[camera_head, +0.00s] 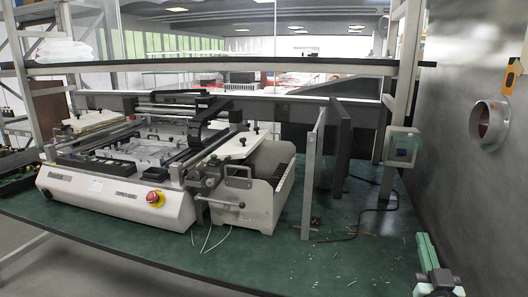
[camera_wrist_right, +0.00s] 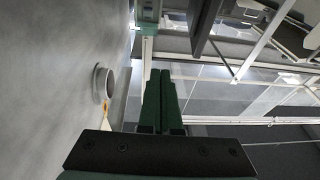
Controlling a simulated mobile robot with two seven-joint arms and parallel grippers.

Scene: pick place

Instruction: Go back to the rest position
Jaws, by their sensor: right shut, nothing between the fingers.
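My right gripper (camera_head: 423,240) is at the lower right of the head view, over the right end of the green table. Its green fingers also show in the right wrist view (camera_wrist_right: 160,75), side by side and shut with nothing between them. It is apart from the machine and the other things on the table. My left gripper is not in view.
A white bench machine (camera_head: 120,198) with a red stop button (camera_head: 154,198) fills the table's left and middle. Upright panels (camera_head: 312,175), a grey box (camera_head: 401,147) on a post and a cable (camera_head: 352,232) stand or lie right of it. A grey wall with a round port (camera_head: 489,124) bounds the right.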

